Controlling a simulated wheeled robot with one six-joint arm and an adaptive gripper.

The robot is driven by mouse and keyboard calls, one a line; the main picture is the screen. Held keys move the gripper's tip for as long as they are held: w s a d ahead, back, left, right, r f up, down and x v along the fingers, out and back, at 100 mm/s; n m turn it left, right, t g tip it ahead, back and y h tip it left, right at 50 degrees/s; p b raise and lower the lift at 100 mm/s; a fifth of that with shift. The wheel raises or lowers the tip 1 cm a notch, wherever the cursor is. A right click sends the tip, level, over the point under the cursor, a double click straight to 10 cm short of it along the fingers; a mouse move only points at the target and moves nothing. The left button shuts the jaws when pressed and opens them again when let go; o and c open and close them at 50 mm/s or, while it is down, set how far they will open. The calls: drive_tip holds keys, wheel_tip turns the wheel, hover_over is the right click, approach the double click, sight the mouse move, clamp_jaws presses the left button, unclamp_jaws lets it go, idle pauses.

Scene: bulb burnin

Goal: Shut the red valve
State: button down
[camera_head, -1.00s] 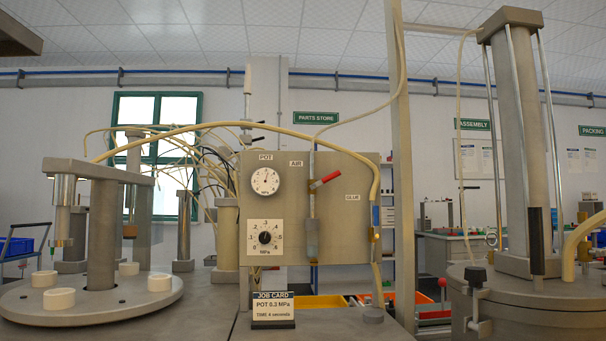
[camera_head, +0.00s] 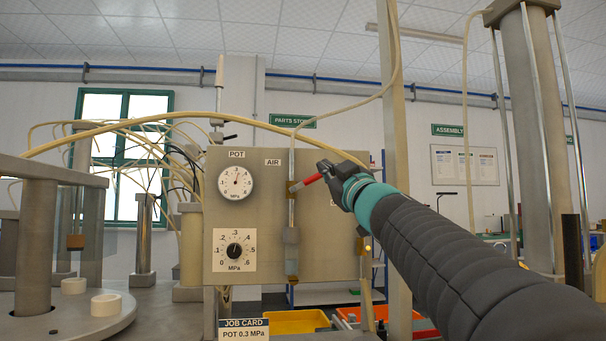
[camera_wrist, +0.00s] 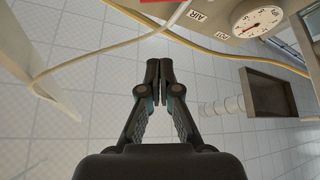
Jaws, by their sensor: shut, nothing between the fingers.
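The red valve is a red lever (camera_head: 309,181) on the AIR line of the grey panel (camera_head: 262,165). The lever slants up to the right from its pivot, across the upright pipe. My gripper (camera_head: 322,169) is shut and empty, with its dark fingertips at the lever's right end; I cannot tell whether they touch it. In the wrist view my closed fingertips (camera_wrist: 160,73) point toward the panel, and a piece of red (camera_wrist: 180,12), likely the lever, is cut off at the top edge. My arm covers the panel's right side.
A POT gauge (camera_head: 236,182) and a pressure dial (camera_head: 234,250) sit left of the valve. A pale hose (camera_head: 190,123) arches over the panel. A job card (camera_head: 243,329) stands below. A grey post (camera_head: 392,110) rises behind my arm.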

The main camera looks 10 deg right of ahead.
wheel_tip(320, 180, up, 4)
drive_tip(key=p, duration=0.3)
hover_over(314, 178)
drive_tip(key=s+a, duration=0.2)
drive_tip(key=shift+w+d+f+b, duration=0.15)
drive_tip(key=shift+d+f+b, duration=0.35)
drive_tip(key=shift+f, duration=0.35)
drive_tip(key=shift+w+d+f+b, duration=0.1)
drive_tip(key=shift+d+f+b, duration=0.15)
drive_tip(key=shift+d+f, duration=0.45)
drive_tip(key=shift+f+m, duration=0.25)
drive_tip(key=shift+m, duration=0.05)
